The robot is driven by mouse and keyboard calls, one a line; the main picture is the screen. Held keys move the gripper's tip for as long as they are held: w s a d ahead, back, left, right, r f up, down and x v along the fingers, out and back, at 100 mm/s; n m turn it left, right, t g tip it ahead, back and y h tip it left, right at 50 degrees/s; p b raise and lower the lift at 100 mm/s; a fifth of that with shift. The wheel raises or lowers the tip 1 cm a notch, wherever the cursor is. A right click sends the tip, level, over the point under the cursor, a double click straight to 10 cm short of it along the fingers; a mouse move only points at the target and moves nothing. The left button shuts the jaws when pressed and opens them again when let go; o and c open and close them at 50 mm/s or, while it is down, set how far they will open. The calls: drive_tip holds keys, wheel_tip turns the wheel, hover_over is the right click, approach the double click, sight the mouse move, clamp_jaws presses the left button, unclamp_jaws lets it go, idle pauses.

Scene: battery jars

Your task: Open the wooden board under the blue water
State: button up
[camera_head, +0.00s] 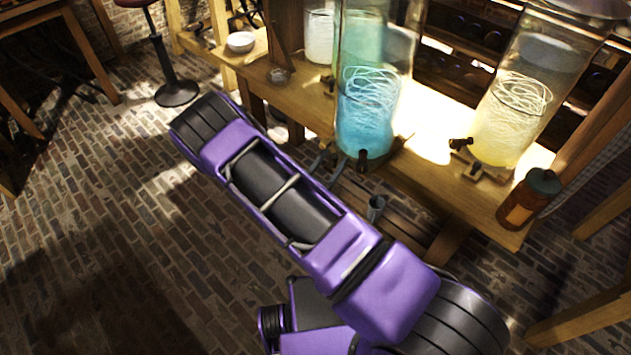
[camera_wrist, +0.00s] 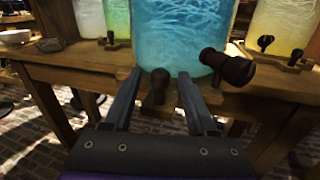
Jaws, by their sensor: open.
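The jar of blue water (camera_head: 366,115) stands at the front edge of a wooden table. It fills the upper middle of the wrist view (camera_wrist: 185,35). A dark tap (camera_wrist: 228,68) sticks out from its lower right there. Just below the jar, a dark round knob (camera_wrist: 159,84) shows against the wooden front; I cannot clearly tell the board from the table edge around it. My gripper (camera_wrist: 160,74) is open, with one finger on each side of the knob. No contact can be made out.
The wooden table (camera_wrist: 70,68) runs across, its edge close to my fingers. A yellow-liquid jar (camera_head: 510,115) with its own tap and a brown bottle (camera_head: 528,198) stand to the right. A white bowl (camera_head: 241,41) and a stool (camera_head: 175,90) are at the left. Brick floor lies open at left.

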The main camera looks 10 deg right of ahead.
drive_tip(key=v, duration=1.6)
drive_tip(key=shift+a, duration=0.1)
